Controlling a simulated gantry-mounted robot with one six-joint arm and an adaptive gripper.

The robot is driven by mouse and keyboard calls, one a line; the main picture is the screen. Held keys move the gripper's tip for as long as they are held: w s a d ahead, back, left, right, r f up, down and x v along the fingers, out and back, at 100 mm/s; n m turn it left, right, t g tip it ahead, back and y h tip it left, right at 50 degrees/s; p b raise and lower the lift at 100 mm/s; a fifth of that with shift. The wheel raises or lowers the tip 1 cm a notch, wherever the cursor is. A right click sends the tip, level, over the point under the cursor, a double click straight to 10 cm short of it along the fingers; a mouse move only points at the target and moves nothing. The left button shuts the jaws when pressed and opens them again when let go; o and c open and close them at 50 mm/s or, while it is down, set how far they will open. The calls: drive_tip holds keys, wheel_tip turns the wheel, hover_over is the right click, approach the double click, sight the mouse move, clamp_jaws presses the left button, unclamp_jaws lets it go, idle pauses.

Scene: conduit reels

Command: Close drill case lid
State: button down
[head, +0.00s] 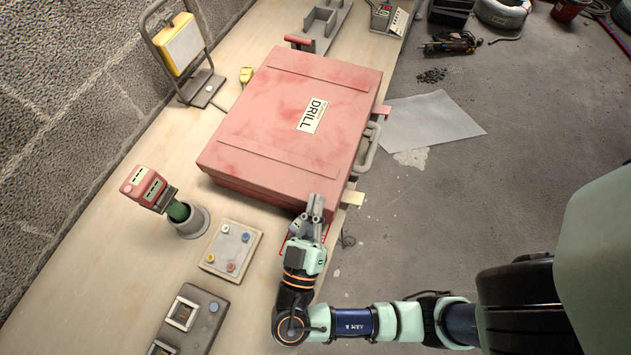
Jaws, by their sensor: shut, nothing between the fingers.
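The red drill case (255,140) lies on the workbench, with a white label reading DRILL on its top. Its lid (330,90) lies flat over the base and looks down; whether it is fully seated I cannot tell. A grey handle (371,145) sticks out from the case's right side, towards the bench edge. My gripper (316,201) is shut and empty at the case's near right corner. Its fingertips point at the case's near side; whether they touch it I cannot tell. The arm hides part of the bench edge there.
A red device in a grey cup (189,222), a button panel (231,249) and a grey switch box (190,318) stand nearer on the bench (110,220). A work light (180,45) stands at the back left by the block wall.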

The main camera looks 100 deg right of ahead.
wheel_tip(320, 180, up, 5)
drive_tip(key=p, duration=0.4)
drive_tip(key=w+f+b+v, duration=0.1)
drive_tip(key=v, duration=0.9)
drive_tip(key=shift+d+f, duration=0.2)
drive_tip(key=shift+d, duration=0.1)
